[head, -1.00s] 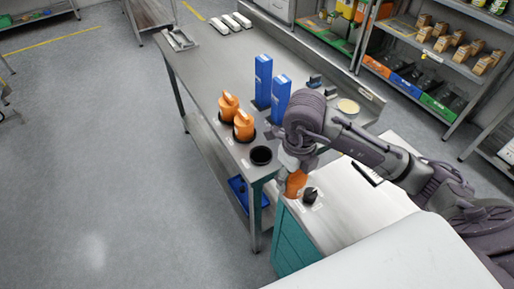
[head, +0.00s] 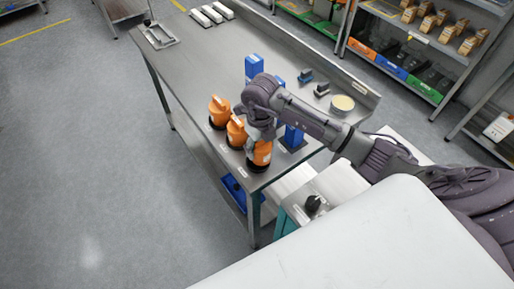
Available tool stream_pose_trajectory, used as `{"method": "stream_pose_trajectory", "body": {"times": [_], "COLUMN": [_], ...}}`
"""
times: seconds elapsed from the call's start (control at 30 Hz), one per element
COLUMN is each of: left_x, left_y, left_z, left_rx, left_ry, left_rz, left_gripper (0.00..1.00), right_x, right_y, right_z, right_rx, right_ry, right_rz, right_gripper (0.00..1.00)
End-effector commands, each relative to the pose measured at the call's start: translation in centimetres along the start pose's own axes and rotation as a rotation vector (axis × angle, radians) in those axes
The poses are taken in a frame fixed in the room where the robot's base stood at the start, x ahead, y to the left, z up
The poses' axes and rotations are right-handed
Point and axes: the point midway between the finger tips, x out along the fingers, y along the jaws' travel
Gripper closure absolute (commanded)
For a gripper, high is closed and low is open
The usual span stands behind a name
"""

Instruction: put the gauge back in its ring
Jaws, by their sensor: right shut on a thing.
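My right gripper (head: 262,138) comes down from above and is shut on an orange gauge (head: 262,153) near the front corner of the steel bench. The gauge is at the black ring (head: 257,169) there, and the ring shows below it. I cannot tell whether the gauge is fully seated or just above. The gripper and arm hide its top. Two similar orange gauges, one (head: 236,130) beside it and one (head: 218,110) farther back, stand upright in black rings. My left gripper is not in view.
Blue boxes (head: 254,66) stand behind the gauges, partly hidden by my right arm. A round pale dish (head: 342,104) and small dark-blue items are on the right of the bench (head: 200,60). A small black knob-like thing (head: 314,204) stands on the cabinet in front.

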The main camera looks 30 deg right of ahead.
Motion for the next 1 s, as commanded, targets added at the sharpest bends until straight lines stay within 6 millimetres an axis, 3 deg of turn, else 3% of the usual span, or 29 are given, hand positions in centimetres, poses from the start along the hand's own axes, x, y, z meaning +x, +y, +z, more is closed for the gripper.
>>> {"method": "stream_pose_trajectory", "body": {"times": [0.13,0.33,0.53,0.93,0.97,1.0], "left_x": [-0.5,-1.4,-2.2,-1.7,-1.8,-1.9], "left_y": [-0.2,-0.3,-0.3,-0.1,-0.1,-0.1], "left_z": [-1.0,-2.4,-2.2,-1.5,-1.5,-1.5], "left_rx": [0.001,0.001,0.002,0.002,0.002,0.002], "left_ry": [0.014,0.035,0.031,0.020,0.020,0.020], "left_rz": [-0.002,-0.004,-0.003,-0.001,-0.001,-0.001], "left_gripper": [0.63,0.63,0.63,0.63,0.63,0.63], "right_x": [0.9,2.4,4.9,5.7,5.6,5.6], "right_y": [-0.2,-0.3,-0.3,-0.3,-0.3,-0.3], "right_z": [1.7,2.0,2.0,2.0,2.0,2.0], "right_rx": [0.001,0.001,0.001,0.000,0.000,0.000], "right_ry": [0.000,0.004,0.001,-0.001,0.000,0.000], "right_rz": [0.002,0.002,0.002,0.000,0.000,0.000], "right_gripper": [0.78,0.78,0.78,0.78,0.33,0.27]}}
